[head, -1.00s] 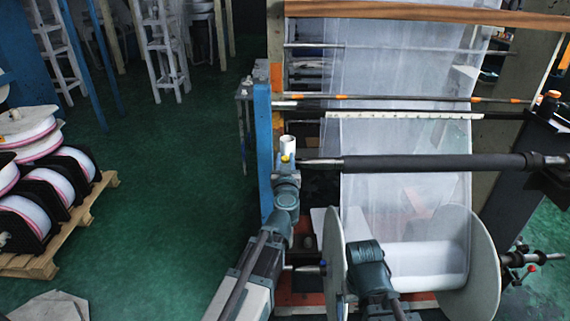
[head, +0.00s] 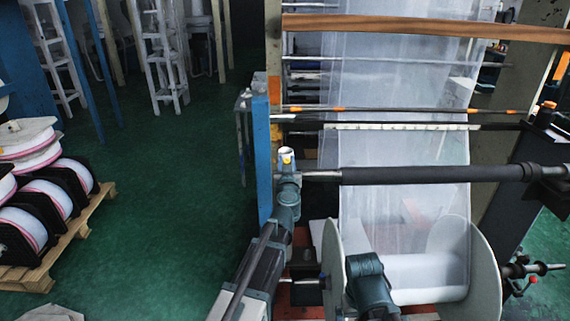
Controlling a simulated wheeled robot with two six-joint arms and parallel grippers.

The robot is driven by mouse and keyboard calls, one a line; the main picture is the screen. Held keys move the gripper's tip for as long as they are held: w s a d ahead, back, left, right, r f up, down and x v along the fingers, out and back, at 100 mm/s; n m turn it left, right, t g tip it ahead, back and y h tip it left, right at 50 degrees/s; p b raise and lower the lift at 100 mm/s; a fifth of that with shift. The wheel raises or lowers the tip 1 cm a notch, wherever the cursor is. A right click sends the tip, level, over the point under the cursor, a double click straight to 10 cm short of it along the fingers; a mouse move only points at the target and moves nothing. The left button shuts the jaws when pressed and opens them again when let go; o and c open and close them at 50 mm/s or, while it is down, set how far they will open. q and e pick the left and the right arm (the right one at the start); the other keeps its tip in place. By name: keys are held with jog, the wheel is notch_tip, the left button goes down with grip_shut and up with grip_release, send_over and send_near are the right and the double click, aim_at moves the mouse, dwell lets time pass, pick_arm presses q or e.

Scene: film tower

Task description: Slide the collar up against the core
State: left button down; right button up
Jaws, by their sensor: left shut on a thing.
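My left gripper (head: 288,174) is at the left end of the upper bar, shut around a small part with a yellow knob that I take for the collar (head: 287,160). Most of the collar is hidden by the gripper. A white tubular piece stands just above the knob. The core (head: 430,175) is a dark roller lying across the upper bar, to the right of the gripper. A short stretch of bare metal shaft (head: 322,173) shows between gripper and core, so they are apart. My right arm rises at bottom centre; its gripper cannot be made out.
A film reel with white flanges (head: 482,270) sits below the core. A blue post (head: 263,150) stands close left of my left gripper. A pallet (head: 80,240) with spools is at far left; the green floor between is clear.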

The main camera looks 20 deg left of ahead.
aim_at(338, 170)
pick_arm(q)
jog(key=shift+d, duration=0.15)
jog(key=shift+w+d, duration=0.5)
jog(key=shift+d, duration=1.1)
jog(key=shift+w+d, duration=0.45)
jog(key=shift+d, duration=1.2)
jog(key=shift+w+d, duration=0.5)
jog(key=shift+d, duration=1.1)
jog(key=shift+w+d, duration=0.3)
jog(key=shift+d, duration=0.8)
jog(key=shift+w+d, duration=0.3)
jog(key=shift+d, duration=0.75)
jog(key=shift+w+d, duration=0.3)
jog(key=shift+d, duration=0.8)
jog(key=c, duration=0.5)
grip_release()
jog(key=shift+d, duration=0.15)
jog(key=shift+f, duration=0.1)
